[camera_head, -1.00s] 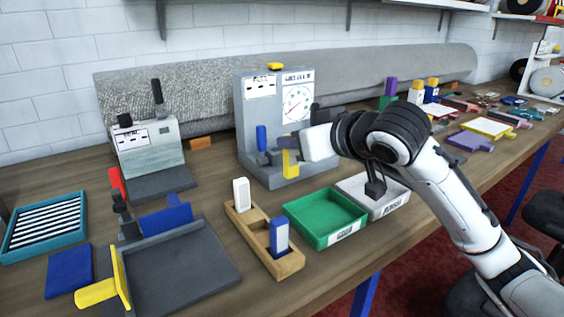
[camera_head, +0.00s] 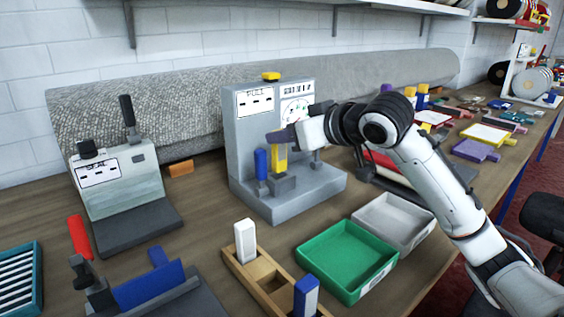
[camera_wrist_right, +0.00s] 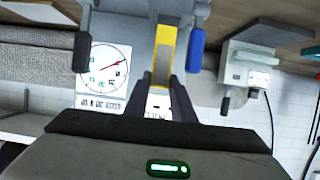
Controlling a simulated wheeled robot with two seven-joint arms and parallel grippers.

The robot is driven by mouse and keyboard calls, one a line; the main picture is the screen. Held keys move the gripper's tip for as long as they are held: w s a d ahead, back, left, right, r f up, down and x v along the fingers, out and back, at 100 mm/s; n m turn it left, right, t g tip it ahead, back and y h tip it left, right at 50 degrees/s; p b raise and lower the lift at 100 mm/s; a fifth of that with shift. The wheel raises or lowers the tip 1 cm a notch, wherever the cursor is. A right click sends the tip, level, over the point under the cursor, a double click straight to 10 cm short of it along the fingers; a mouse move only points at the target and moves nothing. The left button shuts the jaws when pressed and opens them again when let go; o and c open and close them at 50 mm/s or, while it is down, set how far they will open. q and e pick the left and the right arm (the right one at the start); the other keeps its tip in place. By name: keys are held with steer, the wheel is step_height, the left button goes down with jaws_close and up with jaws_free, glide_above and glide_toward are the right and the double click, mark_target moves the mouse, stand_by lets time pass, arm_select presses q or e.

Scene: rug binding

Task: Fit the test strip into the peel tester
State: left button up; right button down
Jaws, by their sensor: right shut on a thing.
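The peel tester (camera_head: 240,130) is a grey machine with a PULL label, a dial and a yellow top button, standing mid-bench. The test strip (camera_head: 279,162) is yellow with a grey edge and stands upright at the grey clamp block on the tester's base, beside a blue handle (camera_head: 261,164). My right gripper (camera_head: 284,136) is shut on the strip's upper part. In the right wrist view the strip (camera_wrist_right: 166,50) runs from between the fingers (camera_wrist_right: 162,88) to the grey clamp block. I cannot tell how deep it sits. My left gripper is not in view.
A sealing machine (camera_head: 115,180) stands left. In front are a wooden holder (camera_head: 240,272) with a white and a blue block, a green tray (camera_head: 345,260) and a white tray (camera_head: 392,222). A carpet roll (camera_head: 150,110) lies behind.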

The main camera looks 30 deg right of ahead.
mark_target(282, 155)
step_height(282, 155, down, 5)
steer(key=shift+r+b, duration=0.2)
steer(key=shift+b, duration=0.35)
steer(key=c, duration=1.8)
jaws_free()
steer(key=shift+o, duration=0.2)
steer(key=shift+r, duration=0.1)
steer(key=v, duration=1.2)
steer(key=shift+b, duration=0.3)
